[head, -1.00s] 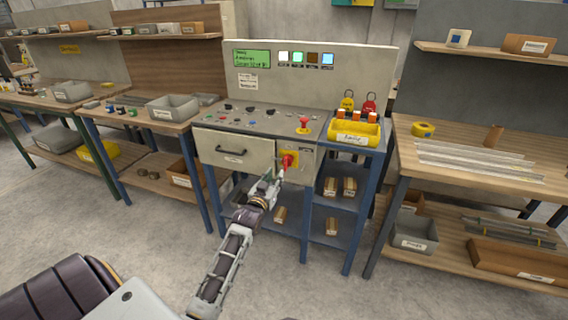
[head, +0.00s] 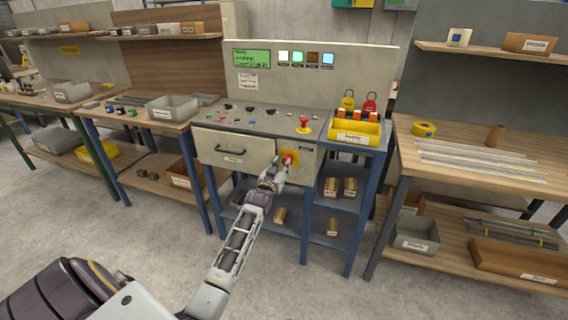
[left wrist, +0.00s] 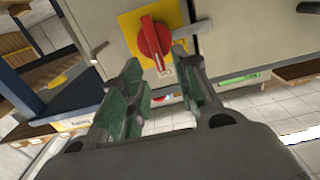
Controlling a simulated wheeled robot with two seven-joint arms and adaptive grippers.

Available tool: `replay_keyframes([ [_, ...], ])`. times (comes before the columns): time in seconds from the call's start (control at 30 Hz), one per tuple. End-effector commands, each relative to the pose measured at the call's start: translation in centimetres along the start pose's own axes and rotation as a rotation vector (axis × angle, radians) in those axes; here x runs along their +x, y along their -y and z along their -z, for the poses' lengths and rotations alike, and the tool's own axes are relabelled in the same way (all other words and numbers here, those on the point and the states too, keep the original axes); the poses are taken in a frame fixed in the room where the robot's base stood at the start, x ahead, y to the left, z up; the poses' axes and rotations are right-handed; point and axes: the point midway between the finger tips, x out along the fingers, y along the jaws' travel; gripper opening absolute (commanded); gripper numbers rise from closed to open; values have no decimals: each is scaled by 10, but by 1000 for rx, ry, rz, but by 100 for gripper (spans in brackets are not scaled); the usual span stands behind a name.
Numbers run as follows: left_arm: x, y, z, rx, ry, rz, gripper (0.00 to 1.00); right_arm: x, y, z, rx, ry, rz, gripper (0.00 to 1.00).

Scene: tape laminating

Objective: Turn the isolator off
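The isolator is a red rotary handle (left wrist: 153,40) on a yellow plate (left wrist: 178,14), mounted on the grey front panel of the console. In the head view the red handle (head: 289,157) shows just beyond my left gripper (head: 276,172). In the left wrist view my left gripper (left wrist: 152,85) is open, with its two green-padded fingers apart and the handle ahead, between and beyond the fingertips. I cannot tell whether a finger touches it. My right gripper is not in view.
A closed drawer (head: 232,148) is left of the isolator. A red emergency button (head: 304,122) stands on the console top. A yellow bin (head: 354,131) and red and yellow padlocks (head: 369,104) are to the right. Blue table legs (head: 306,215) stand below.

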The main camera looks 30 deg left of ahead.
Motion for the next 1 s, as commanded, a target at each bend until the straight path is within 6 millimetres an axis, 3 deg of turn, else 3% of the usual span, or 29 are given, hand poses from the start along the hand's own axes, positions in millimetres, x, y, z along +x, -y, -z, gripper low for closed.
replay_keyframes([
  [0.4,29,0,0,0,0,0,31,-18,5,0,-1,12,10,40],
  [0.87,33,0,0,0,0,0,31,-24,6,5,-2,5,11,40],
  [1.0,33,0,0,0,0,0,13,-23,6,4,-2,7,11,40],
])
